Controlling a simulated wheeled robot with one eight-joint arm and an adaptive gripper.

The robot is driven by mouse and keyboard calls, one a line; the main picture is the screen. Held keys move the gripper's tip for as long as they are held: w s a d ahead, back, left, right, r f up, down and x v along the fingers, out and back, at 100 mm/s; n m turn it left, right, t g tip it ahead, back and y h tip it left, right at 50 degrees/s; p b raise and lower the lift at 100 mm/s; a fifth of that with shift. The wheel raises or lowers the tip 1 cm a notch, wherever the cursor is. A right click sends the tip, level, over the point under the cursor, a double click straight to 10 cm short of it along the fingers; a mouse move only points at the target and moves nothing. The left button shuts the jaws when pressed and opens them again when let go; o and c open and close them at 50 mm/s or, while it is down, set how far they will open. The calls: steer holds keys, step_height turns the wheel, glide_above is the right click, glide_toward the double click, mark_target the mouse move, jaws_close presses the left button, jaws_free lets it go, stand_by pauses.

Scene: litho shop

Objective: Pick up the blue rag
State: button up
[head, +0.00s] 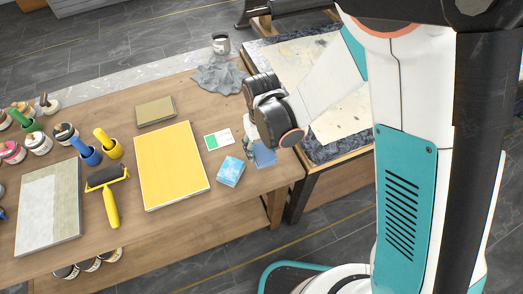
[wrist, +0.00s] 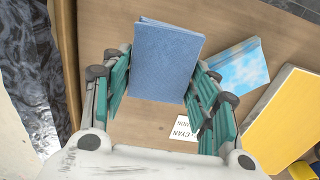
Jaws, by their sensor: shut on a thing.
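The blue rag (wrist: 167,58) looks like a flat, folded, rectangular block with a slightly rough face. In the wrist view it stands between the green-padded fingers of my gripper (wrist: 160,82), which is shut on it. In the head view the rag (head: 265,154) shows at the right end of the wooden table, below my gripper (head: 251,150). My wrist and fingers hide part of it there. I cannot tell whether its lower edge touches the table.
A crumpled grey cloth (head: 220,78) lies at the back. The table's right edge (head: 303,168) is close.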

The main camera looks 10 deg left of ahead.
mark_target(261, 149)
step_height(261, 149, up, 16)
steer(key=p, duration=0.5)
